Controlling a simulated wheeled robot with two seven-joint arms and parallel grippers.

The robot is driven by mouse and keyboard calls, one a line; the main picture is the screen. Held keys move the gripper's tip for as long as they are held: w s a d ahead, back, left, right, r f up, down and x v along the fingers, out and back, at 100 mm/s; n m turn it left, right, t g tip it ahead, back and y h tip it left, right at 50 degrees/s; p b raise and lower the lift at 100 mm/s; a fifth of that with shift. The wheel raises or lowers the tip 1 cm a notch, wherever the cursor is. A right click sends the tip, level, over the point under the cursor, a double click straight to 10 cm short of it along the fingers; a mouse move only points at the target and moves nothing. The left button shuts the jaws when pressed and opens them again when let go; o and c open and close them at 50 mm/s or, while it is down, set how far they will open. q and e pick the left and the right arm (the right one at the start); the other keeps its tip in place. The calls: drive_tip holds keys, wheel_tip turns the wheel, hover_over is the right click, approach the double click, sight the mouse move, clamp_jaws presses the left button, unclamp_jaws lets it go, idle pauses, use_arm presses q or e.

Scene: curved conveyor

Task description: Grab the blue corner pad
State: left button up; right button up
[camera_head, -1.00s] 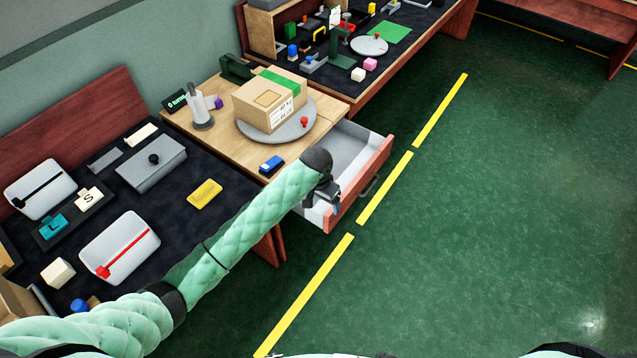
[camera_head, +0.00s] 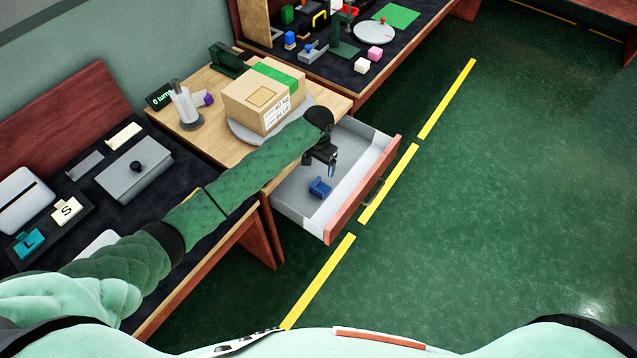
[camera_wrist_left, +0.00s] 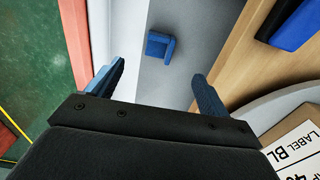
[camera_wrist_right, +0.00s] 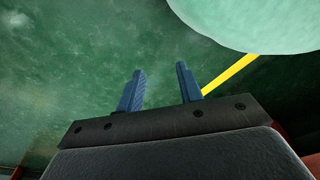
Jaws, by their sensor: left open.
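The blue corner pad (camera_head: 320,188) lies on the floor of the open drawer (camera_head: 290,201). In the left wrist view the pad (camera_wrist_left: 161,46) shows as a small blue angled piece, beyond and between the fingertips. My left gripper (camera_head: 331,168) hangs over the drawer, above the pad and a little to its right in the head view. In the left wrist view my left gripper (camera_wrist_left: 160,80) is open with nothing between its fingers. My right gripper (camera_wrist_right: 158,80) shows only in its own wrist view, fingers apart and empty over the green floor.
A cardboard box (camera_head: 262,97) stands on a grey turntable (camera_head: 240,131) on the wooden table behind the drawer. The drawer's red front (camera_head: 362,190) and pale side walls surround the pad. A dark blue object (camera_wrist_left: 298,25) lies on the tabletop beside the drawer.

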sight(317, 189)
use_arm(q)
drive_tip(key=f+b, duration=0.4)
drive_tip(key=f, duration=0.1)
drive_tip(key=f+b, duration=0.2)
drive_tip(key=shift+w+f, duration=0.25)
use_arm(e)
drive_tip(key=w+a+r, duration=0.4)
drive_tip(key=w+r, duration=0.3)
drive_tip(key=r, duration=0.6)
use_arm(q)
wheel_tip(317, 189, down, 2)
drive_tip(key=shift+f, duration=0.1)
drive_tip(key=f, duration=0.1)
drive_tip(key=f+p, duration=0.2)
drive_tip(key=shift+s+a+f, duration=0.1)
drive_tip(key=shift+s+f, duration=0.2)
drive_tip(key=shift+f, duration=0.75)
use_arm(e)
wheel_tip(317, 189, down, 7)
drive_tip(key=d, duration=0.1)
drive_tip(key=shift+s+d, duration=0.35)
use_arm(q)
drive_tip(key=shift+c, duration=0.4)
drive_tip(key=c, duration=1)
